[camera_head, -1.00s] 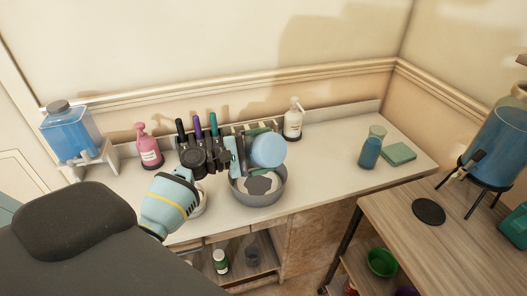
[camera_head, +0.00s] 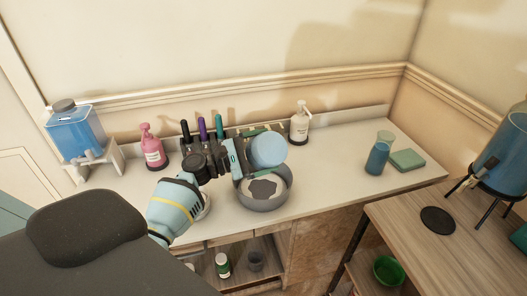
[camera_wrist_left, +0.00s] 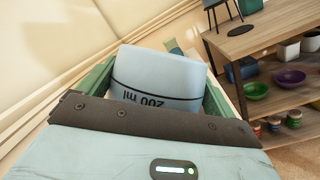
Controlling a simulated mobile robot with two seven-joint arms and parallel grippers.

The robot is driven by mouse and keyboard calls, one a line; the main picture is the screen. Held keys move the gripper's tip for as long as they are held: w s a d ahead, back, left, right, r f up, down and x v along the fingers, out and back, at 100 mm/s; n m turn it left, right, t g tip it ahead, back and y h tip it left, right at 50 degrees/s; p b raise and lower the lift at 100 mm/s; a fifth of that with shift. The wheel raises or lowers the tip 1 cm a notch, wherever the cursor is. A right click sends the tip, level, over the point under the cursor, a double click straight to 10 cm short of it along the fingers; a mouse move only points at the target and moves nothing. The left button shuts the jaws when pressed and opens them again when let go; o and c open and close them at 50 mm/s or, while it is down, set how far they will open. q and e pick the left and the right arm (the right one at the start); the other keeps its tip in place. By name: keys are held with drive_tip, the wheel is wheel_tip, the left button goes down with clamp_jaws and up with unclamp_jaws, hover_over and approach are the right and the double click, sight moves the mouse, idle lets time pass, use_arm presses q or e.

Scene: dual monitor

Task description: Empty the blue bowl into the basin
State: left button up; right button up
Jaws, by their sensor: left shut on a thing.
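The blue bowl (camera_head: 268,150) is pale blue and shows its round face tilted in the head view. My left gripper (camera_head: 248,148) is shut on it and holds it over the back of the grey basin (camera_head: 264,204). The left wrist view shows the bowl's pale side, marked "200 ml" upside down (camera_wrist_left: 158,80), between green fingers. The basin stands upright on the white counter, with a pale inside and a dark patch in it. I cannot tell whether the patch is contents or shadow. The bowl's inside is not clearly visible. My right gripper is not in view.
On the counter (camera_head: 335,160) stand a pink pump bottle (camera_head: 152,152), a white pump bottle (camera_head: 299,125), a blue-filled glass (camera_head: 377,157), a green sponge (camera_head: 407,160) and a blue dispenser (camera_head: 75,132). Upright coloured handles stand behind my gripper. Counter space right of the basin is clear.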

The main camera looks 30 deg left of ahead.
sight(274, 158)
use_arm(q)
drive_tip(key=m, duration=0.1)
drive_tip(key=d+m, duration=0.1)
drive_tip(key=d+m+g, duration=0.1)
drive_tip(key=shift+s+r+p, duration=0.25)
drive_tip(key=shift+r+p, duration=0.1)
drive_tip(key=shift+p, duration=0.05)
drive_tip(key=shift+s+d+f+m+g+y, duration=0.1)
drive_tip(key=shift+d+m+g+y, duration=0.25)
drive_tip(key=shift+m, duration=0.35)
drive_tip(key=shift+f, duration=0.1)
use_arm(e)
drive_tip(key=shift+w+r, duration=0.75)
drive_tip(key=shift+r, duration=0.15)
use_arm(q)
drive_tip(key=shift+s+d+r+p, duration=0.2)
drive_tip(key=shift+d+r+p, duration=0.55)
drive_tip(key=shift+r+p, duration=0.2)
drive_tip(key=shift+s+d+r+p, duration=0.25)
drive_tip(key=shift+d+r+p, duration=0.35)
drive_tip(key=shift+d+r, duration=0.1)
drive_tip(key=shift+f, duration=0.15)
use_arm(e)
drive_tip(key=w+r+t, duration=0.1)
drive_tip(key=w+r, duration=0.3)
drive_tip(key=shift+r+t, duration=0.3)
